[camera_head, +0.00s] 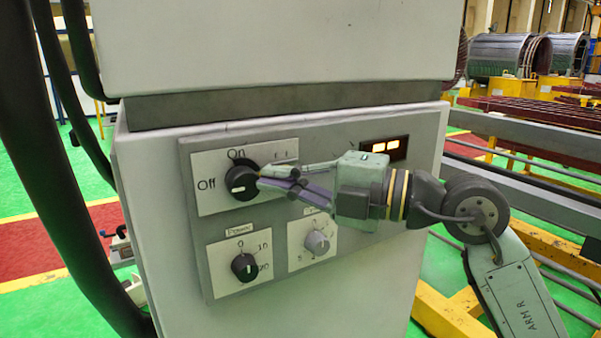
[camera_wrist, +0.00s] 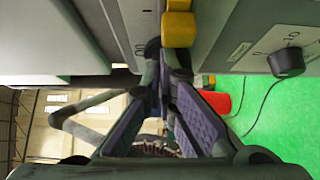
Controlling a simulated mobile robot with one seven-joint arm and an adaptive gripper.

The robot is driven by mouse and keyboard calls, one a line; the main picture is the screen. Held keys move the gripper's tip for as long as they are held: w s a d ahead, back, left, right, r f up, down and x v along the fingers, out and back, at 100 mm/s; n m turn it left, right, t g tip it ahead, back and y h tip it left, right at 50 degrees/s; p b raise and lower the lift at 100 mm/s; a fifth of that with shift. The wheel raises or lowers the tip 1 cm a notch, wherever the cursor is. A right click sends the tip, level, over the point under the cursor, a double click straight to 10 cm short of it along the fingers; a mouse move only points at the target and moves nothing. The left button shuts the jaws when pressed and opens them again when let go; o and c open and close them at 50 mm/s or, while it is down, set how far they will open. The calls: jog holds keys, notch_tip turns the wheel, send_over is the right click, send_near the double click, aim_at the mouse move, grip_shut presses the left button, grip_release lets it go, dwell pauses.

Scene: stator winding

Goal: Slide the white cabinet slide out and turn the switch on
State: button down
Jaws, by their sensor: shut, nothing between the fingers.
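The white cabinet's upper part (camera_head: 270,40) sits above a lower white section (camera_head: 290,310) with a dark grey band between them; the lower section's front appears to stand forward of the upper one. A grey control panel on that front carries the black On/Off switch knob (camera_head: 241,182), with "On" above it and "Off" to its left. Its pointer direction is unclear. My gripper (camera_head: 262,178) comes in from the right, its fingertips together and empty, just right of the knob; touching or apart I cannot tell. In the wrist view my fingertips (camera_wrist: 174,70) meet below a yellow block (camera_wrist: 179,30).
Below the switch are a black Power dial (camera_head: 245,267), which also shows in the wrist view (camera_wrist: 287,62), and a grey dial (camera_head: 317,242). An orange-lit display (camera_head: 385,147) is at upper right. Thick black cables (camera_head: 60,170) hang at left. Yellow frames (camera_head: 450,310) stand at right.

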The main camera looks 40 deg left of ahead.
dwell(0.3)
jog(key=shift+w+d, duration=0.2)
jog(key=shift+w, duration=0.3)
jog(key=shift+w+d, duration=0.2)
jog(key=shift+w, duration=0.3)
